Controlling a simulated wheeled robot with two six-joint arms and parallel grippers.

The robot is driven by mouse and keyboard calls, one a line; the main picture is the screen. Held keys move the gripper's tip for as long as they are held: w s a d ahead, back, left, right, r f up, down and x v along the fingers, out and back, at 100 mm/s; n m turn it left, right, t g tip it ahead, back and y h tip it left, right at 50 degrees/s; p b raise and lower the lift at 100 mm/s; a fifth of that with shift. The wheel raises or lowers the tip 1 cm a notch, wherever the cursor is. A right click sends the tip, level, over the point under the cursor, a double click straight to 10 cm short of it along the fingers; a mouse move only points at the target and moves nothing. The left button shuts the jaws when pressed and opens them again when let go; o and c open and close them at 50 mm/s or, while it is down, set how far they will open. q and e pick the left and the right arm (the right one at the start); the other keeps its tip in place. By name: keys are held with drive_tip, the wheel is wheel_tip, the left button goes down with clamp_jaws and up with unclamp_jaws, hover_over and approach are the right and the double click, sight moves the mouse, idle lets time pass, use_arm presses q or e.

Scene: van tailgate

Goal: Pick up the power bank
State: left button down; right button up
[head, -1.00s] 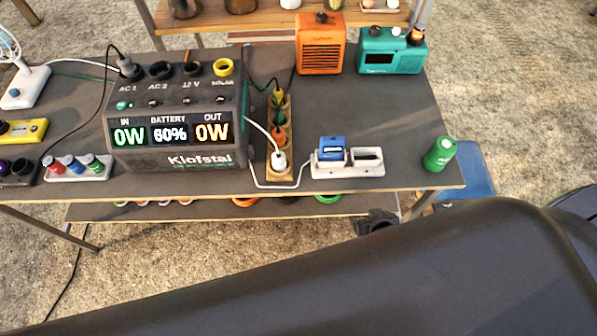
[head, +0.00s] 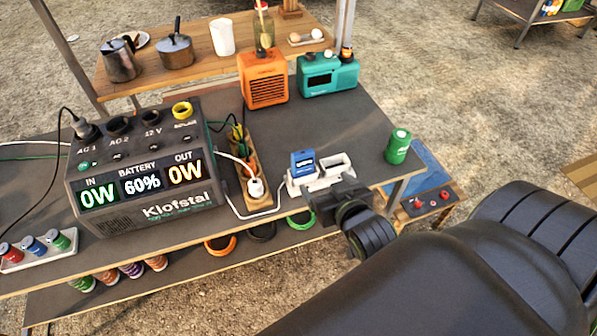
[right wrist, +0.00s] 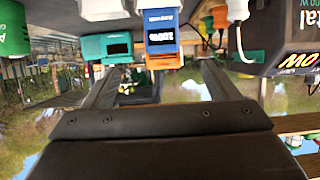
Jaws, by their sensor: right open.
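The power bank, a small blue block with a display (head: 302,163), stands upright in the left slot of a white two-slot dock (head: 320,183) near the table's front edge. In the right wrist view the power bank (right wrist: 161,32) is ahead between the spread fingers, near the top of the picture. My right gripper (head: 334,203) is open and empty, just in front of the dock. In the right wrist view its two fingers (right wrist: 158,82) stand wide apart. I cannot tell the exact gap to the power bank. My left gripper is out of view.
A green can (head: 398,146) stands right of the dock. A power strip with a white plug (head: 255,187) and a large power station (head: 140,172) are to the left. A white cable runs to the dock. An orange heater (head: 263,78) and teal radio (head: 328,74) stand behind.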

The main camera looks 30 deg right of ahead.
drive_tip(key=r, duration=0.1)
drive_tip(key=p, duration=0.1)
approach(300, 153)
drive_tip(key=x, duration=0.4)
drive_tip(key=d+f+x, duration=0.1)
drive_tip(key=x, duration=0.2)
drive_tip(key=shift+s, duration=0.25)
drive_tip(key=shift+p+x, duration=0.3)
drive_tip(key=shift+x, duration=2.25)
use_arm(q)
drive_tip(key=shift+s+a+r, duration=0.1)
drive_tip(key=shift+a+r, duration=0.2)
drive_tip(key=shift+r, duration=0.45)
use_arm(e)
drive_tip(key=shift+a, duration=0.15)
drive_tip(key=shift+c, duration=0.3)
drive_tip(key=c, duration=1.1)
